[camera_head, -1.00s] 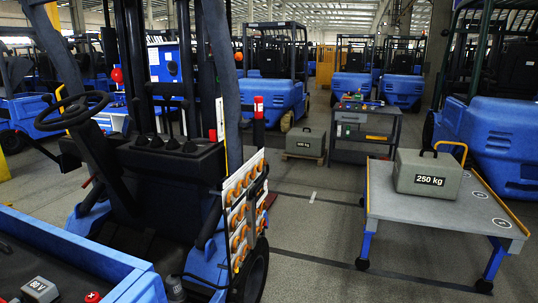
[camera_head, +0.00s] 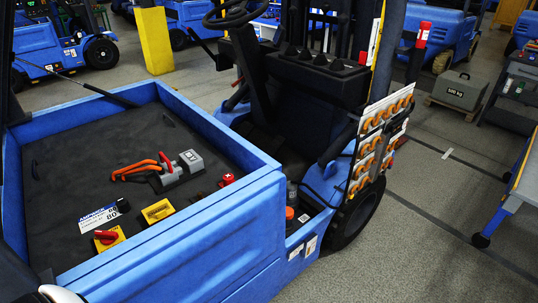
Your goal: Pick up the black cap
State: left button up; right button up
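A small black round piece (camera_head: 123,205), which looks like the black cap, sits on the dark top inside the blue truck body (camera_head: 215,225). It is beside the right end of a white and blue label (camera_head: 98,219) marked 80. Neither gripper shows. A white and black part, possibly of my arm, cuts into the bottom left corner.
A grey connector (camera_head: 191,161) with orange cables (camera_head: 140,171) and a red knob (camera_head: 228,178) lie on the same dark top. The raised blue rim surrounds it. A steering wheel and console (camera_head: 310,75) stand beyond. Open floor (camera_head: 420,240) lies to the right.

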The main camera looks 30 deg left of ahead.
aim_at(123, 206)
jog(key=u, duration=2.1)
